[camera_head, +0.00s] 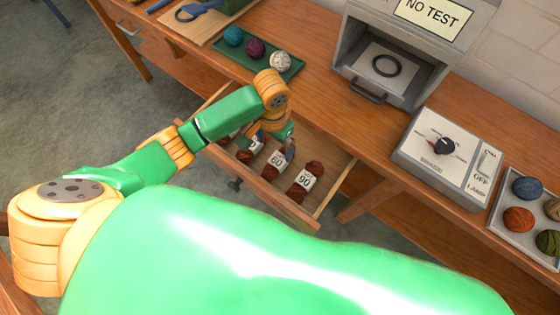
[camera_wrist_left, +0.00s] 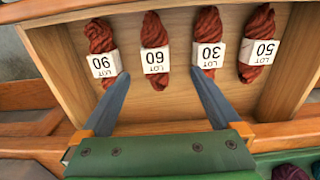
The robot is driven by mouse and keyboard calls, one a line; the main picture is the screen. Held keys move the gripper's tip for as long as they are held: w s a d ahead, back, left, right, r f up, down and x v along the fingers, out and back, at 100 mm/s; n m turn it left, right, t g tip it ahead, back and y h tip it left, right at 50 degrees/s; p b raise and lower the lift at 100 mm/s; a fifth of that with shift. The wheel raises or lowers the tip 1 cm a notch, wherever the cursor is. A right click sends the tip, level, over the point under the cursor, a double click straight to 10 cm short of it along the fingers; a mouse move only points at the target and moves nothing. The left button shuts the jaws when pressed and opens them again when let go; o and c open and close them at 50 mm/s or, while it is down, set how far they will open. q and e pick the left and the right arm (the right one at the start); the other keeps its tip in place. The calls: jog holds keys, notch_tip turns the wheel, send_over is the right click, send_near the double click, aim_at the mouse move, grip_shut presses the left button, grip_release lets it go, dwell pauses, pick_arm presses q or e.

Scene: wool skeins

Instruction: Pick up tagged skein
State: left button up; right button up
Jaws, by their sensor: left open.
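Four dark red skeins lie in a row in an open wooden drawer, each with a white paper band. In the left wrist view the bands read upside down: the lot 90 skein (camera_wrist_left: 100,36), lot 60 skein (camera_wrist_left: 155,32), lot 30 skein (camera_wrist_left: 208,24) and lot 50 skein (camera_wrist_left: 258,22). In the head view the lot 90 skein (camera_head: 306,181) and lot 60 skein (camera_head: 276,164) read clearly; the others are partly hidden by my arm. My left gripper (camera_wrist_left: 160,75) is open and empty above the drawer, its fingertips either side of the lot 60 skein. Contact cannot be told. My right gripper is out of view.
The drawer (camera_head: 337,178) has low walls around the skeins. A green tray (camera_head: 291,71) with several yarn balls is on the bench behind. A grey test box (camera_head: 345,52), a control box (camera_head: 408,150) and a yarn tray (camera_head: 497,212) stand to the right.

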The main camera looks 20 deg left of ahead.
aim_at(278, 160)
pick_arm(q)
notch_tip(278, 160, down, 3)
jog(key=shift+r+b, duration=0.2)
jog(key=shift+b, duration=0.4)
jog(key=f, duration=0.4)
jog(key=d+f+b, duration=0.1)
jog(key=f, duration=0.1)
jog(key=shift+f, duration=0.4)
jog(key=c, duration=1.4)
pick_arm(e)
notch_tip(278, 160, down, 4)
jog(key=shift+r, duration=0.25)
